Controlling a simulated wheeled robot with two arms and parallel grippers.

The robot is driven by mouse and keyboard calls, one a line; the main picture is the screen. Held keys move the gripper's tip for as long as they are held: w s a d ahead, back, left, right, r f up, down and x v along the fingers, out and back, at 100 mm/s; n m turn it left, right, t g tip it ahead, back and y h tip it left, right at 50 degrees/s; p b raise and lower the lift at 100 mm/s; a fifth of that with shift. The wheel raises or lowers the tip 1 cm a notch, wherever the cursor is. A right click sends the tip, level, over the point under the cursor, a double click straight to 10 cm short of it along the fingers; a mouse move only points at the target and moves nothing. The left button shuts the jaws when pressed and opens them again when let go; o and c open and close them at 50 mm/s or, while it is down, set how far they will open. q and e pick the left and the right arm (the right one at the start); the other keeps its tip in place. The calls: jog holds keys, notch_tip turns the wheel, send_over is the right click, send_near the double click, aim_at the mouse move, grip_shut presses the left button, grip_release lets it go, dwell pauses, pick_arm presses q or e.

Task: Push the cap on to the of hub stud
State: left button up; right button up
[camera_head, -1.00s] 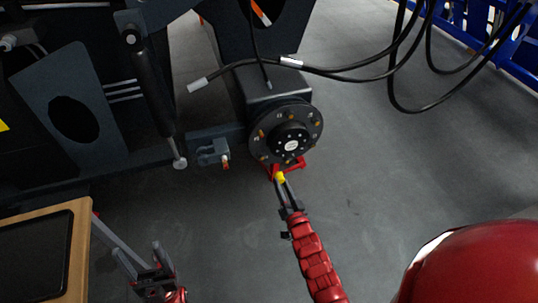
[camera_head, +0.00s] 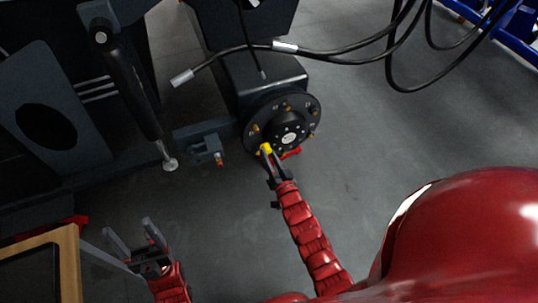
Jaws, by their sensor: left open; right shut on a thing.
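The hub (camera_head: 289,133) is a dark round flange with a raised centre, on the chassis axle in the upper middle. Several studs with orange-brown tips ring its face. My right gripper (camera_head: 268,152) is shut on a small yellow cap (camera_head: 266,148) at the lower left edge of the hub. The cap overlaps the hub rim in the picture; I cannot tell whether it touches a stud. My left gripper (camera_head: 130,236) is open and empty at the lower left, well away from the hub, its two grey fingers apart.
A wood-edged tray (camera_head: 72,265) with a dark surface stands at the lower left. Black hoses (camera_head: 350,75) hang above the hub. A cylinder (camera_head: 135,85) slants down on the left. A red part (camera_head: 291,153) shows below the hub. Grey floor is open right of the hub.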

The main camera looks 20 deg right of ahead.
jog(key=shift+f, duration=0.1)
jog(key=shift+w, duration=0.1)
jog(key=w+b, duration=0.1)
jog(key=w, duration=0.5)
jog(key=shift+a, duration=0.15)
jog(key=shift+w, duration=0.15)
dwell(0.5)
jog(key=shift+w+a+b, duration=0.1)
jog(key=shift+w+b, duration=0.65)
jog(key=shift+w, duration=0.8)
jog(key=o, duration=1.1)
jog(key=shift+c, duration=0.2)
